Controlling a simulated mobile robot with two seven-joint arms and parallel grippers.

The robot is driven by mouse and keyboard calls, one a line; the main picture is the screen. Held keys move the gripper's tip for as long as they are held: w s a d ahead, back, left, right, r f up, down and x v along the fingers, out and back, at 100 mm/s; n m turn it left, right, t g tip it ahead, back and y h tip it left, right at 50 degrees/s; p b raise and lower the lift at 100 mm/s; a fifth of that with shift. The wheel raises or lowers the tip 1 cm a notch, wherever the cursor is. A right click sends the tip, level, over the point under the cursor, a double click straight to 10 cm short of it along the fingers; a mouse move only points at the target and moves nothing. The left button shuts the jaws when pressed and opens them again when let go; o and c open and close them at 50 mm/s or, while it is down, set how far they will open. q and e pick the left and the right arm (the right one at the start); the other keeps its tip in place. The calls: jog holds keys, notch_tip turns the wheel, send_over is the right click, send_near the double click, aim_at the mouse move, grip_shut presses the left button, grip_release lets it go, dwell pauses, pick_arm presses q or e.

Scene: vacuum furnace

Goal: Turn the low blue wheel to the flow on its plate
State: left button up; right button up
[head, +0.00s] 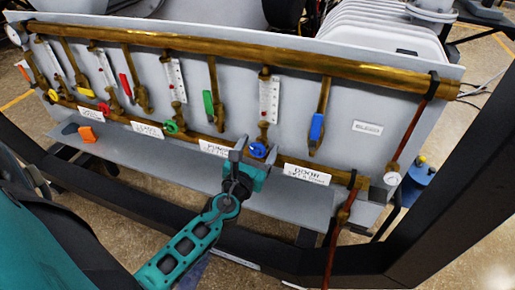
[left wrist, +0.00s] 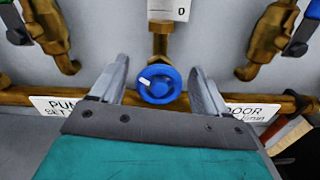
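The low blue wheel (head: 258,150) sits on the lower brass pipe, below a flow tube with a white scale (head: 269,100). In the left wrist view the blue wheel (left wrist: 158,84) faces me, with a white mark at its upper left. My left gripper (head: 249,152) is open, its fingers (left wrist: 158,92) on either side of the wheel with visible gaps. A plate reading "PUMP" (left wrist: 60,106) is to the left and a plate reading "DOOR" (head: 307,173) to the right. Their smaller writing is too small or partly hidden. My right gripper is out of view.
A green wheel (head: 171,127), a red wheel (head: 103,109) and a yellow wheel sit farther left on the pipe. A blue lever (head: 316,127) and a green lever (head: 208,103) hang nearby.

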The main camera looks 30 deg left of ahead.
pick_arm(q)
jog(key=c, duration=1)
jog(key=shift+o, duration=0.2)
